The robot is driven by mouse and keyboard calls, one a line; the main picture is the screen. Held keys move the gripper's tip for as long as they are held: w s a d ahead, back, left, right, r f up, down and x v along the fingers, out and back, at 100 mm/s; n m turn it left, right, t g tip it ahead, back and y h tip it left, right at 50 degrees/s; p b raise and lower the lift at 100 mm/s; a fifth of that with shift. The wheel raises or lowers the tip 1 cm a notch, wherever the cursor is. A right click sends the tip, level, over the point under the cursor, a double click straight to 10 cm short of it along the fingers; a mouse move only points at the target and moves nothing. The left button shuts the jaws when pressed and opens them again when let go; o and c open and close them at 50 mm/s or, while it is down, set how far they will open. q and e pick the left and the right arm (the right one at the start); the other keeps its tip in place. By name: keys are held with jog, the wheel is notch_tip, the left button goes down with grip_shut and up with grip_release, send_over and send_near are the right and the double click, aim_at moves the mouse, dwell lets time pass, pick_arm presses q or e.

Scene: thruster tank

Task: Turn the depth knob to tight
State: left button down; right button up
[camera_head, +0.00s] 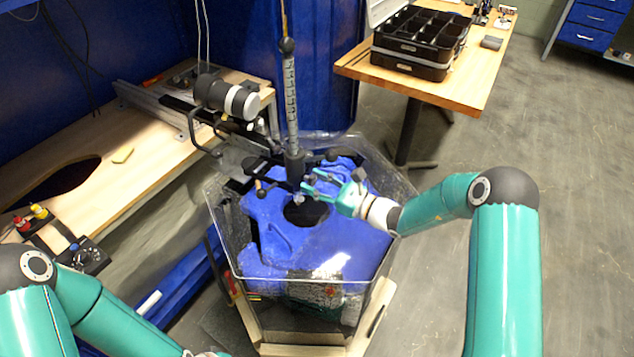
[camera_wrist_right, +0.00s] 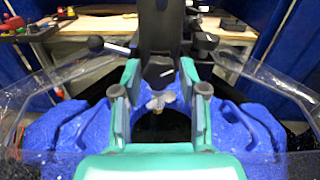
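A small grey wing-shaped knob, which I take to be the depth knob (camera_wrist_right: 158,101), sits low on the front of the black upright mount in the right wrist view. In the head view it shows small and pale (camera_head: 298,197) at the foot of the graduated rod (camera_head: 290,100). My right gripper (camera_head: 311,183) is open over the clear tank, with its fingertips close to the knob. In the right wrist view the fingers of my right gripper (camera_wrist_right: 160,91) stand on either side of the knob, with gaps on both sides.
The clear tank (camera_head: 228,240) holds a blue mass (camera_head: 320,245) with a dark round hole. Black clamp arms with round knobs surround the mount. A wooden bench (camera_head: 150,150) stands left, and a table with a black organiser case (camera_head: 420,40) stands behind right.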

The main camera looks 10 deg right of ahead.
grip_shut()
